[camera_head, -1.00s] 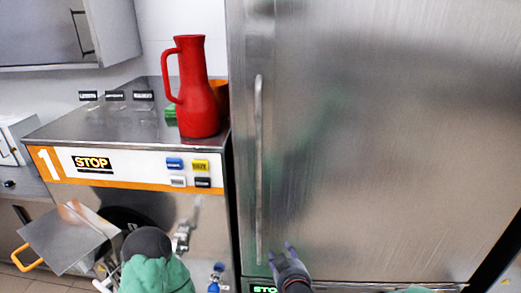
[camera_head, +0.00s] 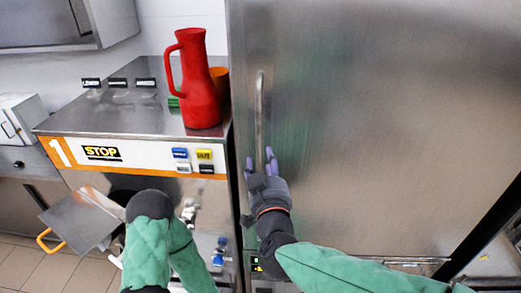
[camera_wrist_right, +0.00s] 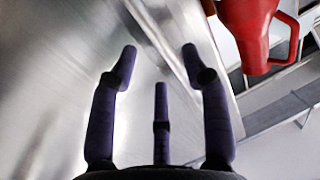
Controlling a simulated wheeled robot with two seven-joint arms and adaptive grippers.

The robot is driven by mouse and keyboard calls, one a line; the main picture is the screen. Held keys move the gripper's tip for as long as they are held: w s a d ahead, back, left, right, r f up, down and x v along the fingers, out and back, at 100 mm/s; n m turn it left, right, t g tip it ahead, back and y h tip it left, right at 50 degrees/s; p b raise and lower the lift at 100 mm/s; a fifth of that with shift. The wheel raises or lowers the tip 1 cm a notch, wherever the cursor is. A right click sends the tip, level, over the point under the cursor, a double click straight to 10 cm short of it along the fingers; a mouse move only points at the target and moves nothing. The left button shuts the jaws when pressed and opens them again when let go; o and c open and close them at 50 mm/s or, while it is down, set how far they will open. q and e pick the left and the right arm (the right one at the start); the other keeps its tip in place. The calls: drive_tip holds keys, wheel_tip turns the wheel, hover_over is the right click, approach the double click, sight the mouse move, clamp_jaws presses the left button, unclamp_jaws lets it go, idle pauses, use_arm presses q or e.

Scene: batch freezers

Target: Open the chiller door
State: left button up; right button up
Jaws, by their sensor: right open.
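The chiller door (camera_head: 370,130) is a large brushed-steel panel filling the right of the head view. It looks shut. Its long vertical handle (camera_head: 260,105) runs near its left edge. My right gripper (camera_head: 262,158) is at the lower part of the handle, with its purple fingertips pointing up. In the right wrist view its fingers (camera_wrist_right: 160,60) are spread apart and empty, and the steel handle bar (camera_wrist_right: 150,25) shows beyond them. I cannot tell whether any finger touches the handle. My left arm (camera_head: 150,235) shows at the bottom, but its fingers cannot be made out.
A batch freezer (camera_head: 135,165) marked 1 stands left of the chiller, with buttons and a metal chute (camera_head: 80,220) in front. A red jug (camera_head: 200,85) and an orange container (camera_head: 219,78) stand on its top, close to the chiller. A wall cabinet (camera_head: 60,22) hangs upper left.

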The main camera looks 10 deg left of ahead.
sight(260, 151)
drive_tip(key=shift+x, duration=2.8)
clamp_jaws()
